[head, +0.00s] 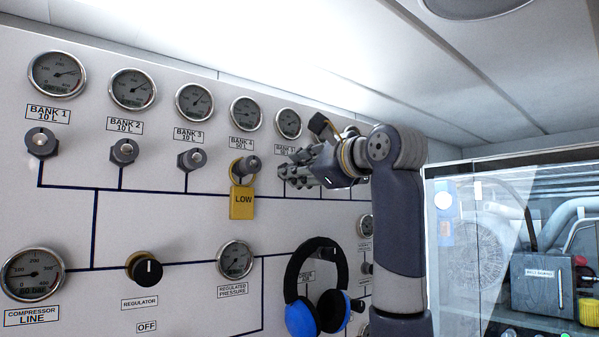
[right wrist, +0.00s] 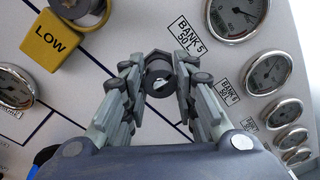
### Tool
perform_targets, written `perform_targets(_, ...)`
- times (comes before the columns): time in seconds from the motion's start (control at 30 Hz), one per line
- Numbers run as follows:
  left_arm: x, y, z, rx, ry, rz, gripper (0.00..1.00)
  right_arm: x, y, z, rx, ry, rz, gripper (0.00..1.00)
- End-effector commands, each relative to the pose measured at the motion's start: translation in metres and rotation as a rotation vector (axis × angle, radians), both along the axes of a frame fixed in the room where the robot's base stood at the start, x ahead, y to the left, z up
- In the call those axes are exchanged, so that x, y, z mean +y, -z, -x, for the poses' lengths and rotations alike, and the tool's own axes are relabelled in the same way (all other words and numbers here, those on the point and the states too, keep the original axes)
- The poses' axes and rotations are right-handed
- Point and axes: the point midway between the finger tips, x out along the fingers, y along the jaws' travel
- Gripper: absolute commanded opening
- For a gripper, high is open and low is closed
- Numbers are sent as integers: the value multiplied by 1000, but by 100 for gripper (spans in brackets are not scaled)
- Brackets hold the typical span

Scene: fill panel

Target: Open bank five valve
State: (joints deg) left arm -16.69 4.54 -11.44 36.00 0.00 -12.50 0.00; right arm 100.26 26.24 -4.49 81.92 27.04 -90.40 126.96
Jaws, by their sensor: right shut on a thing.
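The bank five valve knob (right wrist: 158,80) is a dark round knob under the "BANK 5 50 L" label (right wrist: 188,36) in the right wrist view. My right gripper (right wrist: 160,88) is closed around this knob, with a finger on each side of it. In the head view my right gripper (head: 288,173) reaches the panel from the right, below the bank five gauge (head: 288,123), and hides the knob. My left gripper is not in view.
A yellow LOW tag (head: 242,204) hangs on the bank four valve (head: 249,167), just left of my right gripper. Blue and black headphones (head: 301,318) hang below on the panel (head: 70,215). A glass-fronted cabinet (head: 520,250) stands at the right.

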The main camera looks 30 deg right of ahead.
Motion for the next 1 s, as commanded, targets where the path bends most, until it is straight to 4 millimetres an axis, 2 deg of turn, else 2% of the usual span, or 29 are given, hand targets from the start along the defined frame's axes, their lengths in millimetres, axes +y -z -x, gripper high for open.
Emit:
perform_targets(0.37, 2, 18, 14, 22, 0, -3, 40, 1, 4, 0, -25, -1, 338, 3)
perform_targets(1.0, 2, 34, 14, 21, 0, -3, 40, 0, 6, -1, -70, -2, 944, 3)
